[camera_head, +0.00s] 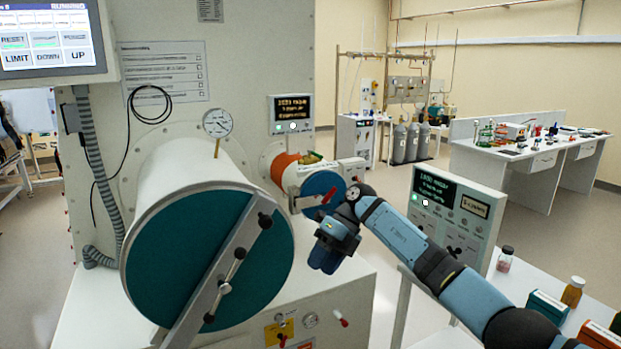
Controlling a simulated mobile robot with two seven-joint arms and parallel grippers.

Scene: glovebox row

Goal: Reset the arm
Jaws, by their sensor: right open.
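My right arm (395,232) comes in from the lower right and reaches to the middle of the view. It is blue with black joints. My right gripper (326,262) hangs at its end, pointing down, open, with nothing seen between its fingers. It is in front of the glovebox, right of the large round teal door (185,255) and below the small blue round door (322,188). I cannot tell how far it is from either door. My left gripper and left arm are not in view.
The large white cylinder (190,168) has a bar handle across its door and a gauge (217,122) above. A control box (445,215) stands behind my right forearm. Bottles (572,291) and small boxes (547,306) stand on the bench at lower right. Lab tables (520,160) are farther back.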

